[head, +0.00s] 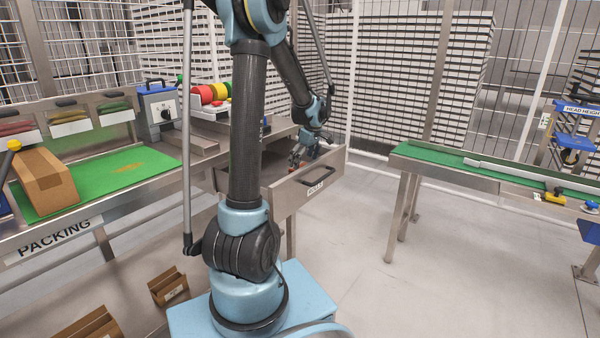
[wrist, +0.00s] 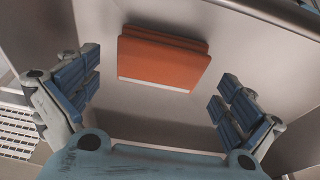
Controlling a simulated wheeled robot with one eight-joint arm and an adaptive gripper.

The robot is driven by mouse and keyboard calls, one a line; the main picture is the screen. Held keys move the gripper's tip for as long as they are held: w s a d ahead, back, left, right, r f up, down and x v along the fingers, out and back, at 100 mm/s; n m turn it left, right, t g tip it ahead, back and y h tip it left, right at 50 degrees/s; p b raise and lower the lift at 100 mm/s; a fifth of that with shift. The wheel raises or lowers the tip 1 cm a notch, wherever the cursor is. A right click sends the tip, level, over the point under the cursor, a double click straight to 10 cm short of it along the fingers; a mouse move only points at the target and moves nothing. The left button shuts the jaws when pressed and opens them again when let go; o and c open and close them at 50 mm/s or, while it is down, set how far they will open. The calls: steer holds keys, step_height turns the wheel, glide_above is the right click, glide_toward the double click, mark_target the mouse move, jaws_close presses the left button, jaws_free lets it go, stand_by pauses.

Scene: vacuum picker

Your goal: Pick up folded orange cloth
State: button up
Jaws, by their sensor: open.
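The folded orange cloth (wrist: 162,59) lies flat on the grey bottom of an open drawer in the wrist view. It is a folded rectangle with a pale strip along its near edge. My gripper (wrist: 160,95) is open above the drawer, with one blue-padded finger at each side of the picture. The cloth shows between and beyond the fingers, untouched by them. In the head view my gripper (head: 297,157) reaches down into the open drawer (head: 312,192). The cloth is mostly hidden there by the drawer front and my arm.
The drawer walls stand close around my gripper. A packing bench with a green mat (head: 125,165) and a cardboard box (head: 45,182) is at left. A conveyor with a green belt (head: 440,157) is at right. The floor between is clear.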

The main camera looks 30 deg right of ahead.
steer(key=shift+x, duration=1.1)
steer(key=c, duration=0.9)
steer(key=shift+r, duration=0.1)
step_height(320, 180, up, 10)
steer(key=shift+f, duration=0.1)
